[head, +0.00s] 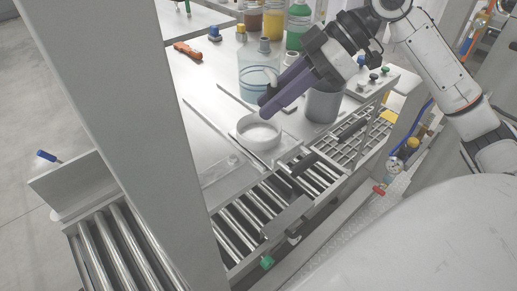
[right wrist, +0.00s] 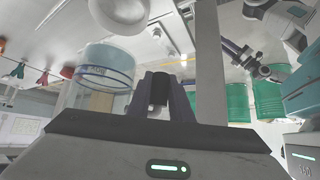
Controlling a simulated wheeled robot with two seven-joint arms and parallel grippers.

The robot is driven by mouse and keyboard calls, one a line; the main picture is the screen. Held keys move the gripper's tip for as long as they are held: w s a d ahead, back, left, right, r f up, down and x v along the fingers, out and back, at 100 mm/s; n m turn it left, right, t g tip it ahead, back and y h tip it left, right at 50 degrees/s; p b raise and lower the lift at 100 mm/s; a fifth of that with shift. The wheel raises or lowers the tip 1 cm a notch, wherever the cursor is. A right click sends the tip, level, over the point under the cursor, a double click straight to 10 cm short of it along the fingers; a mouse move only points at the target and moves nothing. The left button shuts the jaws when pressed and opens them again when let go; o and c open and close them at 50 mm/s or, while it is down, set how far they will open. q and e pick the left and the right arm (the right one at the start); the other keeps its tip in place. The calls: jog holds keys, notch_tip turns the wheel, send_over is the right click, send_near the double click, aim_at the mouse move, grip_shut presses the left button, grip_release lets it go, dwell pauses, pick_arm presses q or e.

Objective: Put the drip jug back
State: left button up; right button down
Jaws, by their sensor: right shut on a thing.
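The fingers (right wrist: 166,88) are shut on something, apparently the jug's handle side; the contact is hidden. I cannot tell whether the jug's base touches the bench. What looks like my left arm's gripper (right wrist: 238,48) shows small in the right wrist view, its jaw state unclear.
A white round dish (head: 258,138) sits in front of the jug. A grey container (head: 322,105) stands right of the fingers. Capped bottles (head: 297,28) stand behind, an orange tool (head: 187,50) lies at left. A roller conveyor (head: 240,222) runs along the front.

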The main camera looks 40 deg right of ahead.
jog(key=shift+d+f, duration=0.25)
jog(key=shift+f, duration=0.1)
jog(key=shift+f+b, duration=0.85)
jog(key=shift+f, duration=3.55)
jog(key=shift+f, duration=0.1)
jog(key=shift+f, duration=0.5)
jog(key=c, duration=1.6)
grip_release()
